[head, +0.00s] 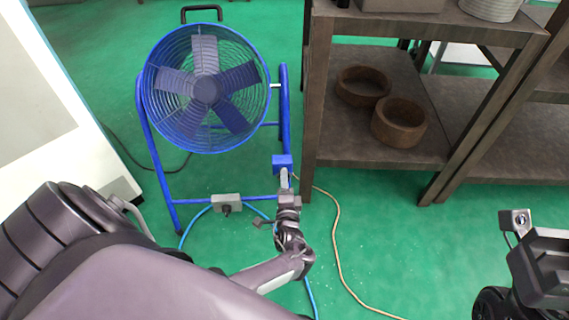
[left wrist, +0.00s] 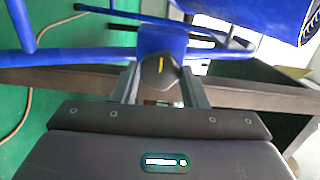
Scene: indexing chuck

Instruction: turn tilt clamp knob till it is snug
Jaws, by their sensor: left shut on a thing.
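The blue fan (head: 205,88) stands on the green floor in a blue tube frame. A blue clamp block (head: 283,163) sits on the frame's lower right; it also shows in the left wrist view (left wrist: 148,42). A dark knob with a yellow mark (left wrist: 158,72) faces the wrist camera in front of this block. My left gripper (head: 285,183) is at the block. In the left wrist view its fingers (left wrist: 160,88) stand on either side of the knob, shut on it. The head view hides the knob behind the gripper.
A brown shelf unit (head: 312,110) stands close to the right of the fan, with two wooden bowls (head: 398,122) on it. A grey box (head: 227,202) hangs at the frame's lower bar. A tan cable (head: 338,235) and blue cable lie on the floor. A white panel is at left.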

